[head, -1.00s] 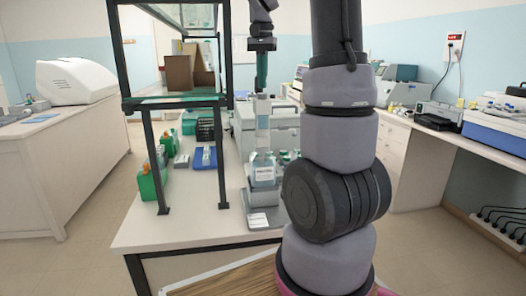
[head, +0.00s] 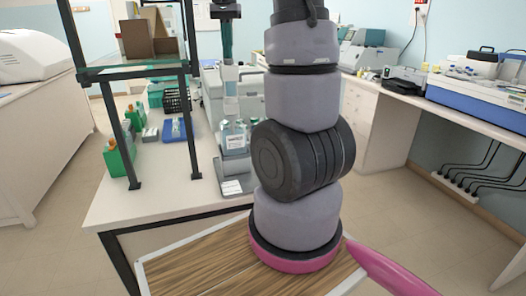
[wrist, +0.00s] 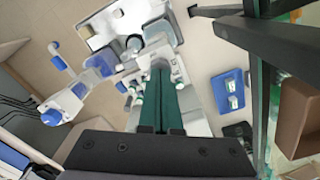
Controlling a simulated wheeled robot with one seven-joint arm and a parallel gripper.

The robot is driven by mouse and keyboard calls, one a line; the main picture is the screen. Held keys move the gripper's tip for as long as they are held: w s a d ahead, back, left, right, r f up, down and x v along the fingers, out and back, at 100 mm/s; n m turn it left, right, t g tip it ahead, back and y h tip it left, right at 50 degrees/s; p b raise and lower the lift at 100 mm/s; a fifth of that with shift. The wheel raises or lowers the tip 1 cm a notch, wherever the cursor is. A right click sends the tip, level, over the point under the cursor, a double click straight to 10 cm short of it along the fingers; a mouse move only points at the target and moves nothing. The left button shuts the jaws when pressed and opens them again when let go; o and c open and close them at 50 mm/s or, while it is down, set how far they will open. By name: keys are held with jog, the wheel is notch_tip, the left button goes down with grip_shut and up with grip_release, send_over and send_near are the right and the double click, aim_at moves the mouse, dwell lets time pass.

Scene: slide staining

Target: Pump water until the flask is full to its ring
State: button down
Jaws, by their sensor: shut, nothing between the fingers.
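My gripper (head: 227,56) points down with its green fingers together and nothing between them. In the head view it is just above a pale upright column (head: 231,88). In the wrist view the shut fingers (wrist: 160,70) lie over a white apparatus. A clear, bluish labelled vessel (head: 235,136) stands at the column's foot; I cannot tell whether it is the flask or the pump's bottle. No ring or water level can be made out. A grey base plate (head: 238,187) with a white label lies in front of it.
A dark-framed shelf (head: 140,73) stands on the bench left of the apparatus. Blue rack (head: 175,131) and green boxes (head: 118,160) sit under and beside it. A large white instrument (head: 209,93) is behind. The bench's front left (head: 125,205) is clear.

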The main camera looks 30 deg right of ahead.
aim_at(229, 64)
jog(key=shift+f, duration=2.25)
jog(key=shift+r, duration=2.95)
jog(key=shift+r, duration=2.5)
